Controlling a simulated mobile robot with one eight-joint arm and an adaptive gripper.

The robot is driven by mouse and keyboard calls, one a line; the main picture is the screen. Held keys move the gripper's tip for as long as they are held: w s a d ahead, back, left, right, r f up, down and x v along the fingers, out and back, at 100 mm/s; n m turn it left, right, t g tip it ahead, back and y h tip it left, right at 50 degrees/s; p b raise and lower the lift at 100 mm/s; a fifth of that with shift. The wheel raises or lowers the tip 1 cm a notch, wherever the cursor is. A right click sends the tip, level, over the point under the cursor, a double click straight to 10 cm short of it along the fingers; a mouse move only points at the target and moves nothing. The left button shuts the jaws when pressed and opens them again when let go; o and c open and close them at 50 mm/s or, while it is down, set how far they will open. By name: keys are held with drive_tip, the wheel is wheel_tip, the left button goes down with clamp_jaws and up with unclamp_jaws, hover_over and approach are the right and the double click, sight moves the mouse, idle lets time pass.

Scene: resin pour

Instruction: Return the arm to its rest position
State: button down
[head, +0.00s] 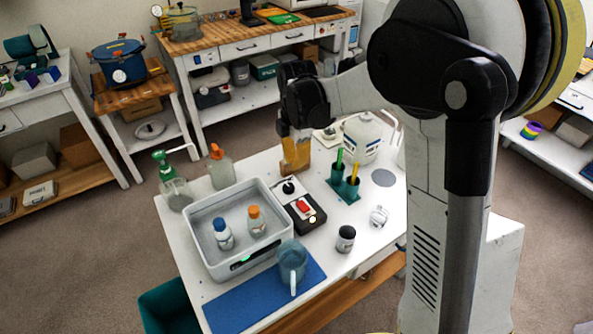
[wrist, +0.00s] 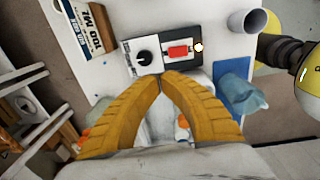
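My gripper (head: 295,168) is above the far part of the white worktable (head: 322,262), at the end of my raised arm. Its yellow fingers also fill the lower middle of the wrist view (wrist: 160,78). The fingertips meet and hold nothing visible. Below them is a black box with a red switch (head: 303,207), which shows just past the fingertips in the wrist view (wrist: 180,52). A small panel with a black knob (head: 288,188) adjoins it. My arm hides part of the table's right side in the head view.
A grey bin (head: 194,237) holds two capped bottles. A jug (head: 292,262) stands on a blue mat (head: 235,308). A pump bottle (head: 175,188), an orange-capped bottle (head: 221,170), a green holder (head: 346,190), a white container (head: 362,138) and a dark-lidded jar (head: 345,239) stand around.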

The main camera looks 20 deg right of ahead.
drive_tip(key=shift+w+a+r, duration=0.1)
drive_tip(key=shift+a+r, duration=0.05)
drive_tip(key=shift+r, duration=0.35)
drive_tip(key=s+d+r+m+t, duration=0.1)
drive_tip(key=s+r+m+t, duration=0.1)
drive_tip(key=s+m, duration=0.5)
drive_tip(key=s+d+r+m+t+b, duration=0.1)
drive_tip(key=s+r+m+t, duration=0.1)
drive_tip(key=s+m, duration=0.5)
drive_tip(key=s+d+r+m+t+b, duration=0.1)
drive_tip(key=s+r+m+t, duration=0.1)
drive_tip(key=s+r+m, duration=0.2)
drive_tip(key=s+m, duration=0.3)
drive_tip(key=s, duration=0.2)
drive_tip(key=shift+d+m+t, duration=0.3)
